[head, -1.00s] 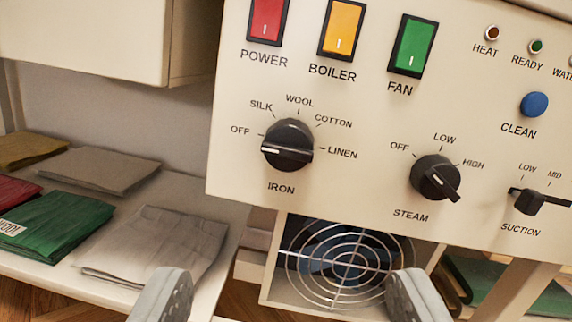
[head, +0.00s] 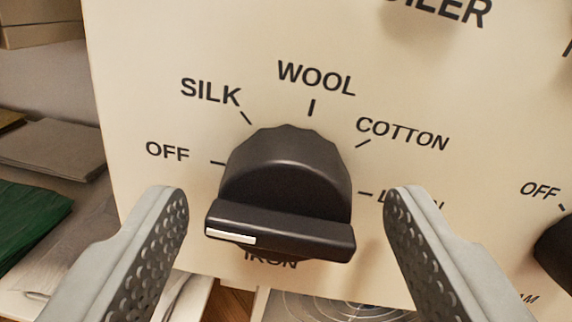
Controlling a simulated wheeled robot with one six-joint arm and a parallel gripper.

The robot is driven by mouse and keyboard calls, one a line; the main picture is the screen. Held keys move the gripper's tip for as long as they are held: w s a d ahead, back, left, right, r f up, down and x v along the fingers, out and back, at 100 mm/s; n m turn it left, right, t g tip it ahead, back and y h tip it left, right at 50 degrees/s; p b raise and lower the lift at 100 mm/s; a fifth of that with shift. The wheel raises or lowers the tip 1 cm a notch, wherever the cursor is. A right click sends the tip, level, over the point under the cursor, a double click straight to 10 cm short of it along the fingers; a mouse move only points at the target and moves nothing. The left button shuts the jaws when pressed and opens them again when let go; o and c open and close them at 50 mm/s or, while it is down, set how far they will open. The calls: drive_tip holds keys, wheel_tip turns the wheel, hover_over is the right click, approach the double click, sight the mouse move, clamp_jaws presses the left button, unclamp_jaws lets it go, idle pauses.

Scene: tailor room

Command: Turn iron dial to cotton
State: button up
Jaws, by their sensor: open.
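The iron dial (head: 285,170) is a black knob with a raised grip bar on the cream panel, large in the middle of the head view. The white pointer mark (head: 231,236) is at the left end of the bar, on the OFF side. The COTTON label (head: 402,134) is at the dial's upper right. My gripper (head: 288,212) is open and empty. Its grey fingers show left and right of the dial, with gaps to the bar on both sides. The right finger partly hides the LINEN label.
The steam dial (head: 556,250) is cut off at the right edge. A fan grille (head: 350,312) shows below the panel. Folded cloths, one green (head: 35,225) and one grey-brown (head: 50,150), lie on the shelf at left.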

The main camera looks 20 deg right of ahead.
drive_tip(key=shift+w+d, duration=0.1)
drive_tip(key=shift+w, duration=0.25)
drive_tip(key=shift+c, duration=0.2)
drive_tip(key=c, duration=0.9)
